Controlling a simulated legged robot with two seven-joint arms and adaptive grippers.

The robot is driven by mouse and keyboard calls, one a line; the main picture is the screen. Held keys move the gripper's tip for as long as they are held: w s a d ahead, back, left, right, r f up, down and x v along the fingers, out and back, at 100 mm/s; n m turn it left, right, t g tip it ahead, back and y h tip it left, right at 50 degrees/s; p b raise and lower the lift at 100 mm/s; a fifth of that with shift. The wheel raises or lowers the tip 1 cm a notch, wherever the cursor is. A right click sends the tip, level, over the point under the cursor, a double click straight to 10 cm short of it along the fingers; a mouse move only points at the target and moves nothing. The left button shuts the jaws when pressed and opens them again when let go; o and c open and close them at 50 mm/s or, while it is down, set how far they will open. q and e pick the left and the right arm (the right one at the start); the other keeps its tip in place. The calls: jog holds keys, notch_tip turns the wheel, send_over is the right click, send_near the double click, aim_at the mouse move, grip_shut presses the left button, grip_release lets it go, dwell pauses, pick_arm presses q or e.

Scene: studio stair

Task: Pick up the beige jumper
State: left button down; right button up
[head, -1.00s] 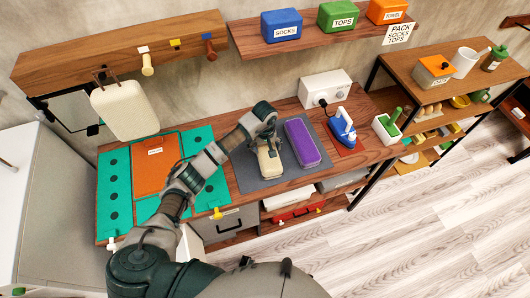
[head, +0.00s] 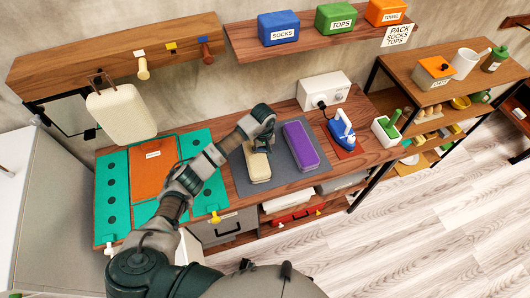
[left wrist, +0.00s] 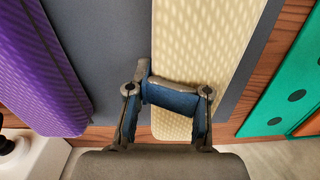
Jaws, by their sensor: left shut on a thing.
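The beige jumper (head: 258,168) is a folded, ribbed, block-like bundle at the left part of the grey mat (head: 293,176). My left gripper (head: 262,143) is at its far end, shut on it from above. In the left wrist view the jumper (left wrist: 208,40) runs up from between the blue-padded fingers (left wrist: 172,105), which cover part of its near end. I cannot tell whether the jumper is clear of the mat. My right gripper is not in view.
A purple folded garment (head: 300,146) lies right of the jumper, apart from it. A blue iron (head: 342,130) stands further right. An orange panel (head: 154,168) and green boards lie left. The shelf above holds the blue socks box (head: 278,28) and green tops box (head: 336,18).

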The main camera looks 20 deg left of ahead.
aim_at(263, 171)
pick_arm(q)
jog(key=shift+w+r, duration=0.1)
jog(key=shift+r, duration=0.3)
notch_tip(263, 171, up, 2)
jog(key=shift+d+r, duration=0.1)
jog(key=shift+r, duration=0.15)
jog(key=s, duration=0.2)
jog(key=s+d, duration=0.1)
jog(key=s, duration=0.2)
jog(key=s+d+b, duration=0.1)
jog(key=s, duration=0.2)
jog(key=shift+s+d+r, duration=0.1)
jog(key=shift+s+r, duration=0.15)
jog(key=shift+r, duration=0.15)
jog(key=s+d, duration=0.1)
jog(key=s, duration=0.6)
jog(key=shift+s+d+r+b, duration=0.15)
jog(key=shift+r+b, duration=0.15)
jog(key=shift+r, duration=0.1)
jog(key=shift+c, duration=1.9)
grip_release()
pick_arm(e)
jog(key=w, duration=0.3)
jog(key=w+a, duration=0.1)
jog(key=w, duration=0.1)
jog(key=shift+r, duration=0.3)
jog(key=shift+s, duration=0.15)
